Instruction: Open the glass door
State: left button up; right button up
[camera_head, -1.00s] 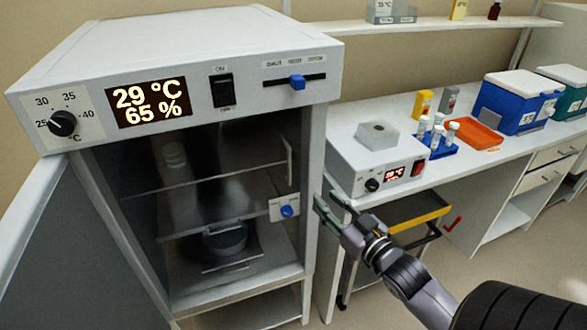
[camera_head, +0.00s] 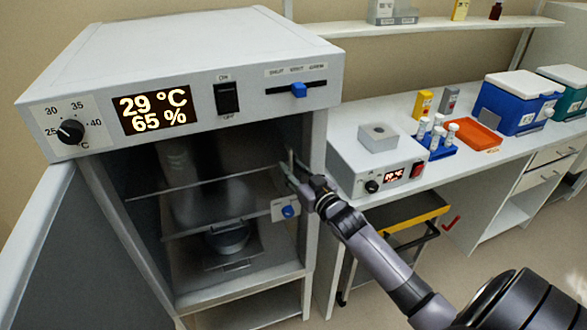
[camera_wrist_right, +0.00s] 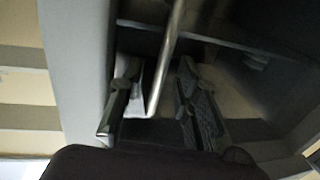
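The glass door (camera_head: 215,200) is a clear pane across the front of the incubator cavity and looks closed. Its slim upright metal handle (camera_head: 291,157) is at the right edge; the bar also shows in the right wrist view (camera_wrist_right: 169,60). A white latch plate with a blue knob (camera_head: 288,211) is just below. My right gripper (camera_head: 290,171) is at the handle. In the right wrist view its fingers (camera_wrist_right: 158,88) are apart, one on each side of the bar; contact is not clear. My left gripper is not in view.
The incubator (camera_head: 190,65) has its solid outer door (camera_head: 45,250) swung open at the left. A bench (camera_head: 400,125) to the right holds a small heater block (camera_head: 375,165), a blue tube rack (camera_head: 436,148) and an orange tray (camera_head: 475,133). A cart (camera_head: 405,222) stands under it.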

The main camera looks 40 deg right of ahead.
jog(key=shift+c, duration=0.2)
grip_shut()
dwell(0.7)
